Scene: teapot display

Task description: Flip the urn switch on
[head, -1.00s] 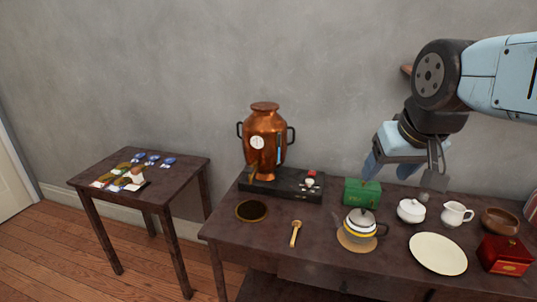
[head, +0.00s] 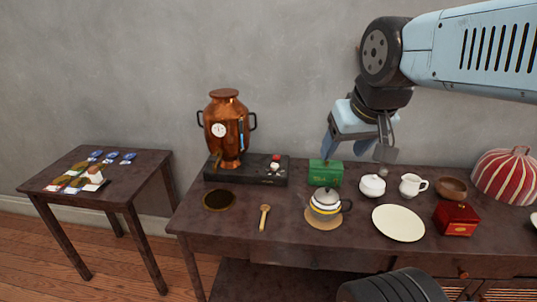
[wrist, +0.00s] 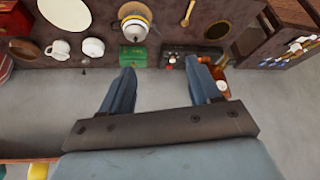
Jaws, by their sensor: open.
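The copper urn (head: 226,128) stands at the left end of the dark table, with a round white dial on its front. It sits on a black base (head: 246,170). On the right of that base are a red knob or switch (head: 276,157) and a small white part below it; their exact form is too small to tell. My gripper (head: 356,150) hangs open and empty above the back of the table, right of the urn, near the green box. In the wrist view my gripper's two fingers (wrist: 158,75) are spread, with the urn partly hidden behind the right finger.
A green box (head: 325,173), a striped teapot (head: 326,204) on a round mat, a white sugar bowl (head: 372,186) and a cream plate (head: 398,223) stand right of the urn. A wooden spoon (head: 264,217) lies in front. A side table (head: 60,172) is at left.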

